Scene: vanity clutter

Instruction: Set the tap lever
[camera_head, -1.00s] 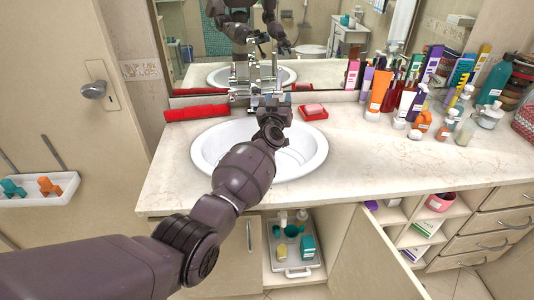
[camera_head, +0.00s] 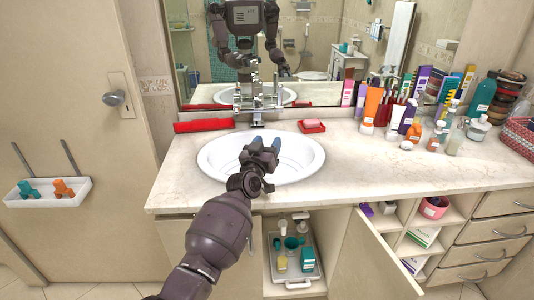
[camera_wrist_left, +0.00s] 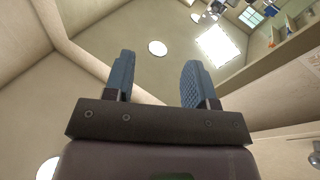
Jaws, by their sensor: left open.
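The chrome tap (camera_head: 257,108) stands at the back of the white oval basin (camera_head: 308,153), in front of the mirror. Its lever is hard to tell apart from the tap body and its reflection. My left gripper (camera_head: 268,145) is over the basin, in front of the tap and apart from it. It is open and empty, its two blue fingers spread in the left wrist view (camera_wrist_left: 158,68), which shows ceiling and walls but not the tap. My right gripper is not directly in view.
A red rolled item (camera_head: 203,126) lies left of the tap, a red soap dish (camera_head: 312,127) right of it. Several bottles and tubes crowd the counter's right side. An open cabinet door (camera_head: 385,250) stands out below. The front right counter (camera_head: 400,170) is clear.

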